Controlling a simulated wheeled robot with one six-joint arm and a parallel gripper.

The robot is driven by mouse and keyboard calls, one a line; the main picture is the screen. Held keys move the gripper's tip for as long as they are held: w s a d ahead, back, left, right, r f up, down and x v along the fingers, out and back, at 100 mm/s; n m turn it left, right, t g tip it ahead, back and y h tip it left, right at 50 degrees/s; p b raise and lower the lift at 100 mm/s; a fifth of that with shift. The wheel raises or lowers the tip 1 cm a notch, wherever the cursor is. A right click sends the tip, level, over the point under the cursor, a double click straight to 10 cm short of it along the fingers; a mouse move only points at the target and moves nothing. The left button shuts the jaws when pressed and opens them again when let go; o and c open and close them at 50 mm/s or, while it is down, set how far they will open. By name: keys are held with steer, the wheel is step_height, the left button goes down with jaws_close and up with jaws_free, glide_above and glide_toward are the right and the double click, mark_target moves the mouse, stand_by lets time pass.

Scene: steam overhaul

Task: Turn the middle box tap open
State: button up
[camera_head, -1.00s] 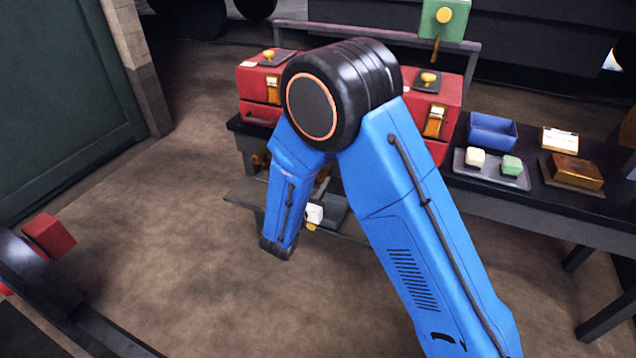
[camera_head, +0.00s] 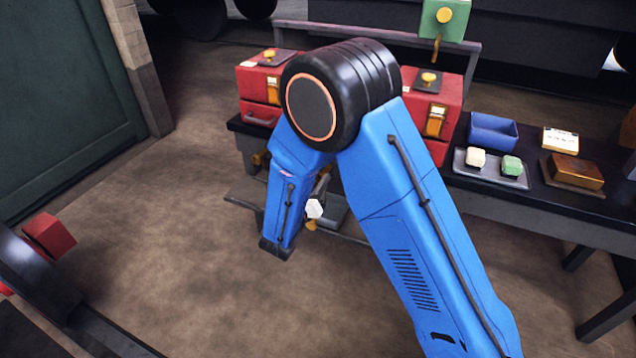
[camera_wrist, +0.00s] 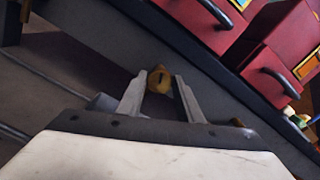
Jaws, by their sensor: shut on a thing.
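In the wrist view, the brass-yellow tap handle (camera_wrist: 160,78) with a dark slot sits between the two grey fingertips of my gripper (camera_wrist: 160,88). My gripper is shut on it, below the dark bench edge. How far the tap is turned cannot be told.
A left red box (camera_head: 258,85) and a right red box (camera_head: 438,110) stand on the dark bench (camera_head: 500,203). A blue bin (camera_head: 492,131) and a tray (camera_head: 495,178) with white and green blocks are to the right. Brown floor lies open at front left.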

steer(key=n, duration=0.6)
steer(key=shift+a, duration=0.1)
steer(key=n, duration=0.6)
steer(key=shift+f+n, duration=0.2)
steer(key=shift+n, duration=0.1)
stand_by(0.3)
steer(key=o, duration=1)
steer(key=v, duration=1.7)
steer(key=shift+s+a, duration=0.1)
steer(key=shift+s, duration=0.05)
